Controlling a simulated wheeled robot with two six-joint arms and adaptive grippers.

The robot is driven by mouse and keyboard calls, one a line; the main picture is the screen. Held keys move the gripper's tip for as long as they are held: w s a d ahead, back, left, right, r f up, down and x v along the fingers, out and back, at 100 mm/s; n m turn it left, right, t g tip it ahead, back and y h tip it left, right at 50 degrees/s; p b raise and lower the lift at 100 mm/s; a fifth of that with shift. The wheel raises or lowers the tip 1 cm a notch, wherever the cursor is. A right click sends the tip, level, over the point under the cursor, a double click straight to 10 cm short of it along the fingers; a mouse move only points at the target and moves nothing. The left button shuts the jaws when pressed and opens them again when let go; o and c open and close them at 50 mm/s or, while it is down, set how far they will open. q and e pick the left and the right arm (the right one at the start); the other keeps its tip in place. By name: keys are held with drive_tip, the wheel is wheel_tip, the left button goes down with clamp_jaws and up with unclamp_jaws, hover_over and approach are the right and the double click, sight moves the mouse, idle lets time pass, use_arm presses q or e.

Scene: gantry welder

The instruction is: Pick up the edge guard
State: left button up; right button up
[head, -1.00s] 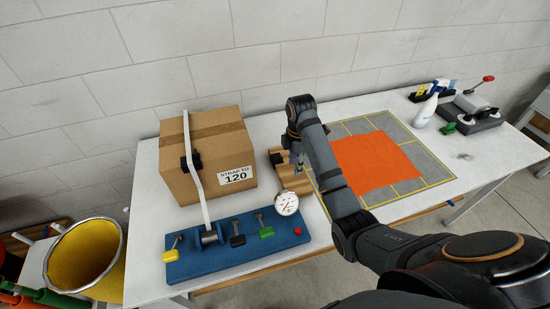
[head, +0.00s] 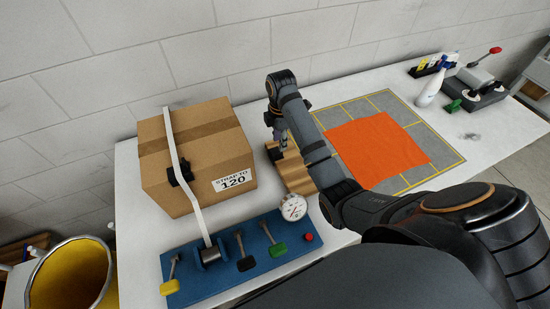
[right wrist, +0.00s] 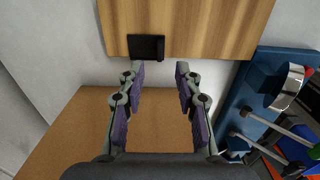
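A small black piece, which looks like the edge guard (right wrist: 146,48), lies at the edge of a wooden block (right wrist: 205,28). In the head view this black piece (head: 274,154) is at the block's left side, partly hidden by my gripper. My right gripper (right wrist: 160,72) is open and empty, pointing down. Its fingertips are just short of the black piece, which lies ahead of the left finger in the wrist view. In the head view my right gripper (head: 281,143) is over the block's far end. My left gripper is not in view.
A cardboard box (head: 165,190) with a white strap (head: 182,165) and a black fitting (head: 180,173) stands left of the block. A blue panel (head: 222,264) with levers and a dial gauge (head: 293,207) lies in front. An orange sheet (head: 375,152) covers part of a grey mat.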

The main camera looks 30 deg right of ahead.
sight(278, 154)
drive_tip(key=shift+w+f, duration=0.1)
drive_tip(key=shift+f, duration=0.55)
drive_tip(key=shift+w+f, duration=0.2)
drive_tip(key=shift+f, duration=0.15)
drive_tip(key=shift+s+a+f+p, duration=0.15)
drive_tip(key=shift+a+f+p, duration=0.05)
drive_tip(key=shift+f+p, duration=0.55)
wheel_tip(278, 154, down, 3)
drive_tip(key=shift+s+r+p, duration=0.15)
drive_tip(key=shift+r+p, duration=0.05)
drive_tip(key=shift+p, duration=0.15)
drive_tip(key=shift+f, duration=0.5)
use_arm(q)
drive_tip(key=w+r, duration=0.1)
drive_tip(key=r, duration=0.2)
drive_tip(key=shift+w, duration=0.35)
use_arm(e)
clamp_jaws()
